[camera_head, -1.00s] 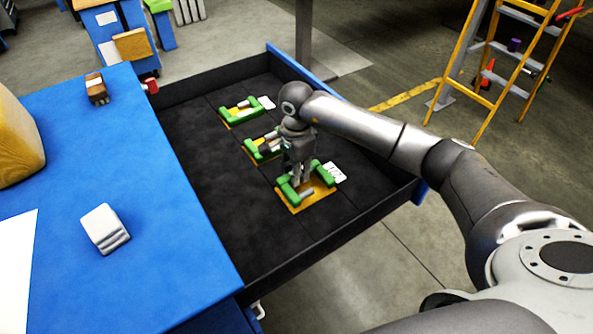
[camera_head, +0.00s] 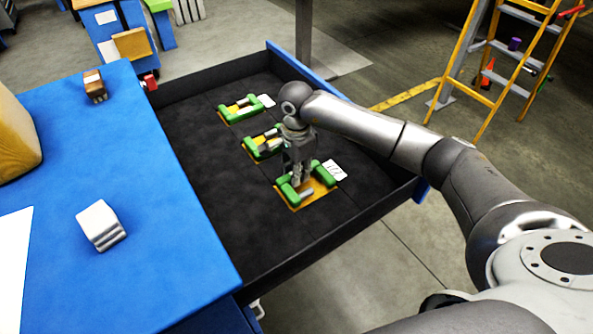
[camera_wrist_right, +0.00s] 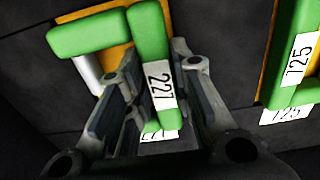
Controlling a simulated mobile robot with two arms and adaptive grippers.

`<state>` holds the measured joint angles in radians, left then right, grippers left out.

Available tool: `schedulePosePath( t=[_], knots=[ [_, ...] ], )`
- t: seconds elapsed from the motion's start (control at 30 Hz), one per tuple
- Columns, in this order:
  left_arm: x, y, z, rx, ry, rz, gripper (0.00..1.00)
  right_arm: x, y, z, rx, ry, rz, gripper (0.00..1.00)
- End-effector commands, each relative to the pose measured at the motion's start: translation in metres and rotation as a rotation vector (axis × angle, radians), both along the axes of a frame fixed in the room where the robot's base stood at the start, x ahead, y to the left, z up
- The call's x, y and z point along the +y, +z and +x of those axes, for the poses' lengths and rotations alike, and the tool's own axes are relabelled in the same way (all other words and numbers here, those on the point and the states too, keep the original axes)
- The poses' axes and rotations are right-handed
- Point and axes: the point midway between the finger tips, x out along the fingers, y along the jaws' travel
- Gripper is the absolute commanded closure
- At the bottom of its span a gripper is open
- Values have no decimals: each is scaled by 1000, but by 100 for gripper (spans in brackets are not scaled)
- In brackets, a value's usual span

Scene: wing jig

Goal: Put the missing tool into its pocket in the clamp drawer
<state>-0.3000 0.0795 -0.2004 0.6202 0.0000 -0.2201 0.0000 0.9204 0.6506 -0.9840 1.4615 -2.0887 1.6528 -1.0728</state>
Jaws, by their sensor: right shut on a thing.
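The clamp drawer (camera_head: 235,210) is open, with a dark lining. Three green clamps lie at orange-bottomed pockets in a row, each with a white label card beside it. My right gripper (camera_head: 301,183) is down at the nearest pocket, shut on the nearest green clamp (camera_head: 325,176). In the right wrist view the held clamp (camera_wrist_right: 150,45) has its tagged bar between the fingers (camera_wrist_right: 155,95), over the orange floor. Its tag appears to read 227; the card below is partly hidden. Whether the clamp is fully seated, I cannot tell. My left gripper is out of view.
The middle clamp (camera_head: 253,150) and far clamp (camera_head: 226,116) lie close behind. The drawer's walls surround the pockets. The blue bench top (camera_head: 150,200) on the left carries a white block (camera_head: 99,224) and a brown block (camera_head: 95,86). A yellow ladder (camera_head: 480,70) stands back right.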

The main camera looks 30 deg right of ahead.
Motion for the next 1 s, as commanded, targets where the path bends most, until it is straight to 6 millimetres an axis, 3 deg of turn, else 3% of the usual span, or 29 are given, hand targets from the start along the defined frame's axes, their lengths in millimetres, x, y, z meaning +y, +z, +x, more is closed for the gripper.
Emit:
schedulePosePath(
  t=[0.07,0.1,0.27,0.67,0.77,1.0],
  knots=[
    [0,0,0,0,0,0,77,0,1,0,-1,0,0,100],
    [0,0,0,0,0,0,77,0,1,0,-1,0,0,74],
    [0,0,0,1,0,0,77,0,1,0,-1,0,0,54],
    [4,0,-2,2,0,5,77,0,5,0,-1,0,0,53],
    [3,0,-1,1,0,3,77,-1,18,1,-3,-1,-2,53],
    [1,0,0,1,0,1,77,0,70,1,-5,1,0,53]
  ],
)
